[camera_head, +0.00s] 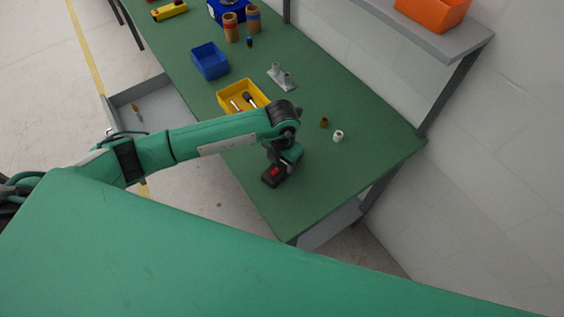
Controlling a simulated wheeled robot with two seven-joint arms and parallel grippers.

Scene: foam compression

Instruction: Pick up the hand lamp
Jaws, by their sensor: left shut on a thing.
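My left arm reaches in from the left over the green workbench (335,180). Its wrist bends down near the bench's front edge and ends in my left gripper (273,177), a dark block with a red patch. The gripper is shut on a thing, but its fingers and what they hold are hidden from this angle. I cannot make out the hand lamp clearly as a separate object; the held thing may be it. My right gripper is not in view.
Behind the arm are a yellow bin (262,89) with tools, a blue bin (210,72) and a grey pegged fixture (281,77). A brown piece (324,122) and a white ring (338,136) stand right of the wrist. An open drawer (165,92) juts out left. A shelf (440,38) overhangs right.

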